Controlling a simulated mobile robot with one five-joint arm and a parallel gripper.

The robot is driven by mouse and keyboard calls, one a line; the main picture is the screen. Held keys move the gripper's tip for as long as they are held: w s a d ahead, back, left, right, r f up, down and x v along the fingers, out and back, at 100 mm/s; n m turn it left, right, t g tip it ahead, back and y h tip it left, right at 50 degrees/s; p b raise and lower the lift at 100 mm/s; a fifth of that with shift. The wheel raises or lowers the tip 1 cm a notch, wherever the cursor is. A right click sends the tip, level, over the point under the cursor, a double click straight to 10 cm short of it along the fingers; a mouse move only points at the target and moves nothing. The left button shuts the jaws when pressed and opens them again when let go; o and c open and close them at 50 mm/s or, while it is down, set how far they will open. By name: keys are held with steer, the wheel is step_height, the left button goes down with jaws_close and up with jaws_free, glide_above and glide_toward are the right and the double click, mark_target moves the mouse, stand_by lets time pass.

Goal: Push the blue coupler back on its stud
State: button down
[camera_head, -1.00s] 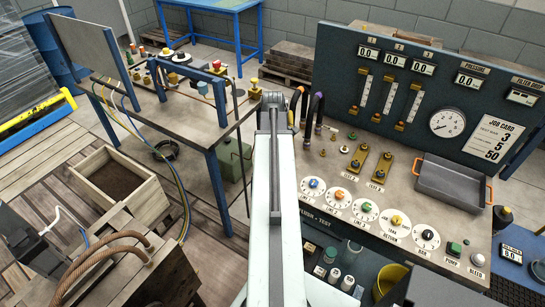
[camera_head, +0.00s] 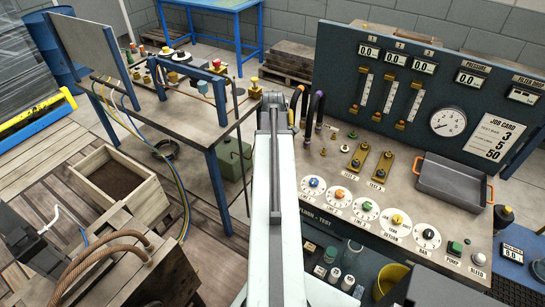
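My arm (camera_head: 275,200) reaches from the bottom edge up to the bench of the test stand. Its far end is near the left end of that bench. My gripper's fingers are hidden behind the arm, so I cannot see whether they hold anything. Just right of the arm's end, two dark curved hoses (camera_head: 319,104) come down to the bench, one of them with an orange part. I cannot clearly make out a blue coupler or its stud. Small brass fittings (camera_head: 323,152) stand on the bench close by.
The gauge panel (camera_head: 425,88) rises behind the bench. A grey tray (camera_head: 453,183) sits at its right, with dials (camera_head: 365,210) along the front. A workbench (camera_head: 200,118) with bottles and cables is at left. A wooden box (camera_head: 140,205) stands on the floor.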

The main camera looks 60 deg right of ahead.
steer(key=shift+f, duration=0.1)
stand_by(0.3)
steer(key=c, duration=1)
jaws_free()
steer(key=shift+c, duration=0.2)
step_height(320, 180, up, 8)
steer(key=p, duration=0.7)
steer(key=shift+f+p, duration=0.1)
steer(key=shift+p, duration=0.2)
